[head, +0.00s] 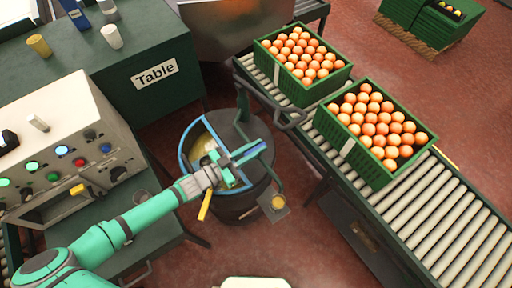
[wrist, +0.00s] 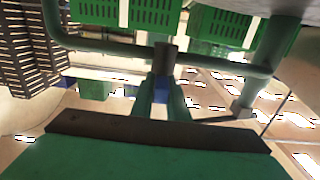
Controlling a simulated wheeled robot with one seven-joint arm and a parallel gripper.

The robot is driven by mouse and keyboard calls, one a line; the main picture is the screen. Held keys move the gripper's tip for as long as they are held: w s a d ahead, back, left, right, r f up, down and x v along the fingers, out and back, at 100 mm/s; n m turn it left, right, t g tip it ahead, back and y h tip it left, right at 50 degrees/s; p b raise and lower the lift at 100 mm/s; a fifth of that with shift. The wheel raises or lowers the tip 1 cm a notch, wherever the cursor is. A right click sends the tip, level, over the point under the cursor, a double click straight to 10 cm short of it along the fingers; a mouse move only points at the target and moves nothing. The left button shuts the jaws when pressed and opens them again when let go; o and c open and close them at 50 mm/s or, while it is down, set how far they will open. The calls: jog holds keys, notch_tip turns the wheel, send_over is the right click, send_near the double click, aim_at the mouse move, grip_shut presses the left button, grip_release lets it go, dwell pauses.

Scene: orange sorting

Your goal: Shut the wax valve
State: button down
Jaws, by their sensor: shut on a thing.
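The wax tank (head: 250,196) is a dark round drum with a blue-rimmed opening showing yellowish wax (head: 196,140). My gripper (head: 248,154) is over the right part of the tank top, with its fingers pointing right. In the wrist view my gripper (wrist: 163,88) has its green fingers close together on a dark upright valve handle (wrist: 165,57) at a grey-green pipe (wrist: 100,45). The fingers hide part of the handle, and I cannot tell its turn angle. A bent outlet pipe (head: 277,181) comes down on the tank's right, above a small orange-yellow patch (head: 278,203).
Two green crates of oranges (head: 343,150) (head: 276,76) stand on the roller conveyor (head: 425,203) at the right. A control panel (head: 65,140) and a dark green table (head: 120,88) stand at the left. A yellow bar (head: 205,206) sticks out below my gripper.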

jog(key=c, duration=1.7)
grip_release()
jog(key=shift+s+f, duration=0.1)
jog(key=shift+f, duration=0.05)
jog(key=shift+a, duration=0.15)
jog(key=v, duration=1)
jog(key=shift+s+a, duration=0.2)
jog(key=shift+s, duration=0.05)
